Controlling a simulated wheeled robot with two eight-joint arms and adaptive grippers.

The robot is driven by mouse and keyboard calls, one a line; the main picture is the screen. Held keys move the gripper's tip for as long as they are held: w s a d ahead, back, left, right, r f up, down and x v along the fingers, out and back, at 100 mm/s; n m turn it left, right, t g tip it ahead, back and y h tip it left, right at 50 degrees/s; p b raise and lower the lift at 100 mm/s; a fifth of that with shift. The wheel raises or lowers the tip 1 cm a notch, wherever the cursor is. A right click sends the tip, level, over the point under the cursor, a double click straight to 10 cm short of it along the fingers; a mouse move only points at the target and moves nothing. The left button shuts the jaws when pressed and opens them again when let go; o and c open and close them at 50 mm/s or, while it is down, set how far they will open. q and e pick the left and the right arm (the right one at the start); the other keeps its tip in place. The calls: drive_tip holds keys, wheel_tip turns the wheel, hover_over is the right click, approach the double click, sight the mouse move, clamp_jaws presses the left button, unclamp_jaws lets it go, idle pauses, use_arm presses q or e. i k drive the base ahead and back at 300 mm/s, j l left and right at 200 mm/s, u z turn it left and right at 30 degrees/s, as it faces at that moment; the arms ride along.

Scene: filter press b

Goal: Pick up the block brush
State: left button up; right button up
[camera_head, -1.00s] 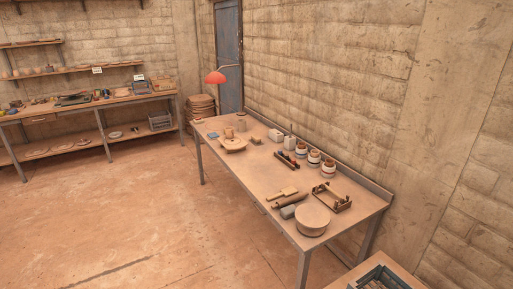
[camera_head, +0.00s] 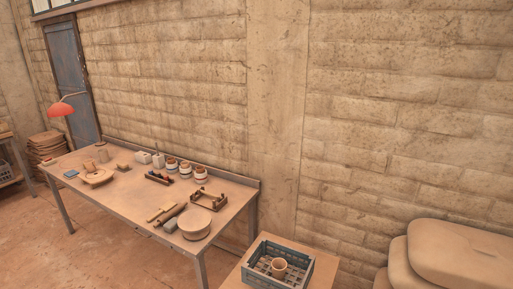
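The long work table (camera_head: 120,205) stands against the block wall at the left. A flat wooden tool with a handle (camera_head: 160,212) lies near its front edge. A dark roller-like piece (camera_head: 173,215) and a small grey block (camera_head: 170,227) lie next to it, left of a round pale bowl (camera_head: 195,225). A wooden rack (camera_head: 209,199) stands behind the bowl. I cannot tell at this size which of these is the block brush. Neither of my grippers is in view.
A small table (camera_head: 234,280) at the front carries a grey-blue crate (camera_head: 266,274) with a cup (camera_head: 279,267) in it. Large stacked sacks (camera_head: 460,255) fill the right corner. Open floor (camera_head: 105,265) lies left of the table.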

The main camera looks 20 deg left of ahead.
sight(121, 165)
drive_tip(key=i+j, duration=0.15)
drive_tip(key=j, duration=0.2)
drive_tip(key=i+j+z, duration=0.1)
drive_tip(key=j, duration=0.3)
drive_tip(key=i+j, duration=0.2)
drive_tip(key=j, duration=0.15)
drive_tip(key=i+j, duration=0.15)
drive_tip(key=j, duration=0.25)
drive_tip(key=i+j+z, duration=0.1)
drive_tip(key=j, duration=0.25)
drive_tip(key=i+j, duration=0.15)
drive_tip(key=j, duration=0.25)
drive_tip(key=i+j+z, duration=0.1)
drive_tip(key=j, duration=0.25)
drive_tip(key=i+j, duration=0.15)
drive_tip(key=j, duration=0.25)
drive_tip(key=i+j, duration=0.1)
drive_tip(key=j, duration=0.3)
drive_tip(key=i+j, duration=0.15)
drive_tip(key=j, duration=0.25)
drive_tip(key=i+j, duration=0.1)
drive_tip(key=j, duration=0.35)
drive_tip(key=i+j, duration=0.15)
drive_tip(key=j, duration=0.25)
drive_tip(key=i+j, duration=0.1)
drive_tip(key=j, duration=0.3)
drive_tip(key=i+j, duration=0.15)
drive_tip(key=j, duration=0.25)
